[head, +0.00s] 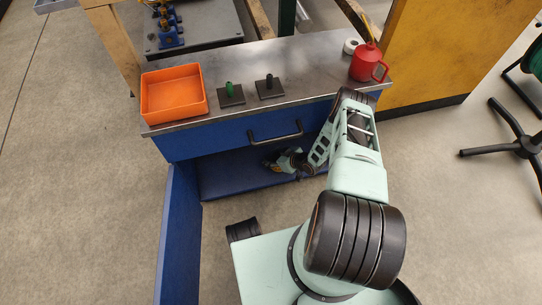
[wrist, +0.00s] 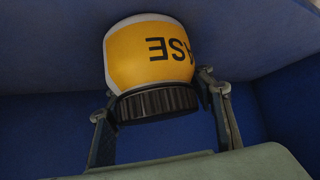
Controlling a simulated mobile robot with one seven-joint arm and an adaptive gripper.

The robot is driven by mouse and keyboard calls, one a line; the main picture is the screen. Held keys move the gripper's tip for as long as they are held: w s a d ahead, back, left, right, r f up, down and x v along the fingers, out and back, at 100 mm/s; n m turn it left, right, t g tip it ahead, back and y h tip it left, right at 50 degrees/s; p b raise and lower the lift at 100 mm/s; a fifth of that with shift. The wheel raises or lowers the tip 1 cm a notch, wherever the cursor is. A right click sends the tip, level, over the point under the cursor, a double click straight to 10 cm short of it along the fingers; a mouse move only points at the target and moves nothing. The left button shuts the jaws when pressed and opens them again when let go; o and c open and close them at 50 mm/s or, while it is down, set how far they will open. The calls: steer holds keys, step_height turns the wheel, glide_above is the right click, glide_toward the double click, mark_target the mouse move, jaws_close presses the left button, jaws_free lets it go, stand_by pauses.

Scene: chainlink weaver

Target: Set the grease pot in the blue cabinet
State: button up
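The grease pot (wrist: 150,52) is yellow and white with a black ribbed lid (wrist: 158,102). It appears upside down in the wrist view, with part of its lettering showing. My gripper (wrist: 158,92) has one finger on each side of it near the lid, and they appear shut on it. My gripper also shows in the head view (head: 283,160), small and low inside the blue cabinet (head: 225,177) under the worktop. The pot is hard to make out there. Blue cabinet surfaces surround it in the wrist view. I cannot tell whether the pot touches the cabinet floor.
A blue door panel (head: 180,235) stands open at the left. A drawer with a dark handle (head: 275,132) is above the opening. The worktop (head: 310,75) holds an orange bin (head: 173,92), two small knobbed plates, a red can (head: 365,63) and a white roll (head: 350,46).

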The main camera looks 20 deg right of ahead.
steer(key=o, duration=0.3)
steer(key=shift+s+r, duration=0.1)
steer(key=shift+r, duration=0.2)
steer(key=p+v, duration=0.4)
steer(key=v, duration=0.7)
steer(key=shift+s+d+p, duration=0.2)
steer(key=shift+s+p, duration=0.05)
steer(key=shift+p, duration=0.05)
steer(key=shift+r, duration=0.15)
